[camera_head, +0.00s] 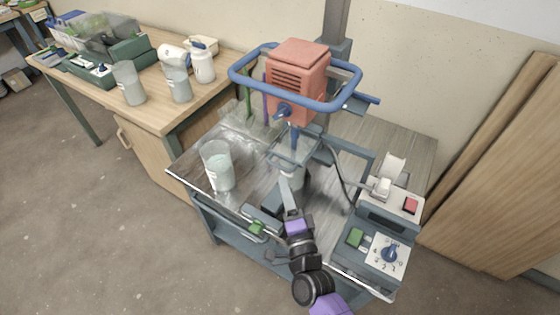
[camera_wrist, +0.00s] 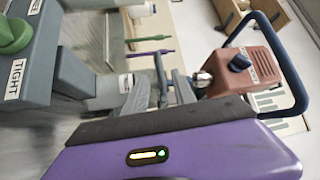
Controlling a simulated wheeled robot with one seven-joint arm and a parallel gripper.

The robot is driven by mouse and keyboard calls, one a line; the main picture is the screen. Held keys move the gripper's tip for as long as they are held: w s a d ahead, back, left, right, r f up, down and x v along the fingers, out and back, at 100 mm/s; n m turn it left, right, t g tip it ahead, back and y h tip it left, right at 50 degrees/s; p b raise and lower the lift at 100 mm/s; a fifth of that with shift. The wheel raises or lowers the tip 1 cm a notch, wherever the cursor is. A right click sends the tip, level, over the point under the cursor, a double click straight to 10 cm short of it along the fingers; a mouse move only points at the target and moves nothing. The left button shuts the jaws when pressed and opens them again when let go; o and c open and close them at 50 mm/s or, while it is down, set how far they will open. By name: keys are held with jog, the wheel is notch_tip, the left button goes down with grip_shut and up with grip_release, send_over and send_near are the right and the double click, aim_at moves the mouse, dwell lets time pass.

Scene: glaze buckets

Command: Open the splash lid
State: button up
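The mixer's bucket (camera_head: 292,177) stands on the cart under the orange mixer head (camera_head: 298,82). A clear, flat piece that looks like the splash lid (camera_head: 296,148) lies level over the bucket's mouth, around the shaft. My gripper (camera_head: 286,186) is in front of the bucket, its fingers pointing up at the near side of the lid. In the wrist view two grey fingers (camera_wrist: 160,92) stand apart with a narrow grey piece between them. I cannot tell whether they touch it. The bucket (camera_wrist: 108,92) shows left of the fingers, partly hidden, and the mixer head (camera_wrist: 243,66) at the right.
A blue guard ring (camera_head: 345,98) surrounds the mixer head. A clear beaker (camera_head: 217,166) stands left on the cart. A control box (camera_head: 378,240) with a dial is at the right. A grey clamp with a green knob (camera_head: 257,228) lies left of my wrist. The wooden table (camera_head: 165,118) holds several containers.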

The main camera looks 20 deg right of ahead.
aim_at(278, 166)
jog(key=shift+w+d+r+p, duration=0.2)
jog(key=shift+w, duration=1.05)
jog(key=shift+w+d+r+p, duration=0.15)
jog(key=shift+w+d+p, duration=0.1)
jog(key=shift+w, duration=1)
jog(key=shift+w+d+r+p, duration=0.15)
jog(key=shift+w+r+p, duration=0.05)
jog(key=shift+w, duration=1.05)
grip_shut()
